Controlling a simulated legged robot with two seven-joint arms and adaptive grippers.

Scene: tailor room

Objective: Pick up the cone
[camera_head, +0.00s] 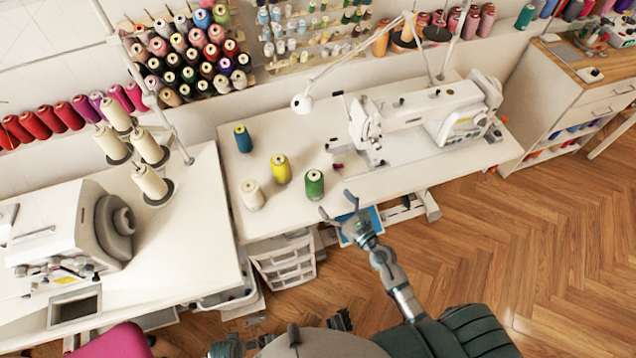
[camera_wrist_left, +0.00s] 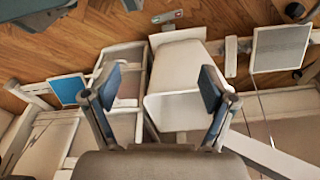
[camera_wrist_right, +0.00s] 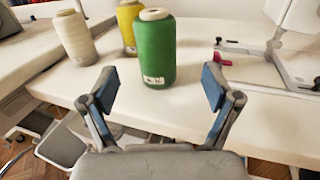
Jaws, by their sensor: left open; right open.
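Several thread cones stand upright on the white sewing table (camera_head: 232,215). A green cone (camera_head: 314,184) is nearest the front edge, with a yellow cone (camera_head: 280,168), a cream cone (camera_head: 252,194) and a blue cone (camera_head: 243,138) near it. My right gripper (camera_head: 338,207) is open and empty at the table's front edge, close to the green cone but apart from it. In the right wrist view the green cone (camera_wrist_right: 156,50) stands beyond the open fingers. My left gripper (camera_wrist_left: 160,95) is open and empty, with a white drawer unit below the table in front of it.
A white sewing machine (camera_head: 430,112) stands right of the cones, with a lamp (camera_head: 302,103) behind. An overlock machine (camera_head: 75,235) and cream spools (camera_head: 150,185) stand on the left table. Thread racks (camera_head: 195,55) line the wall. The table front near the green cone is clear.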

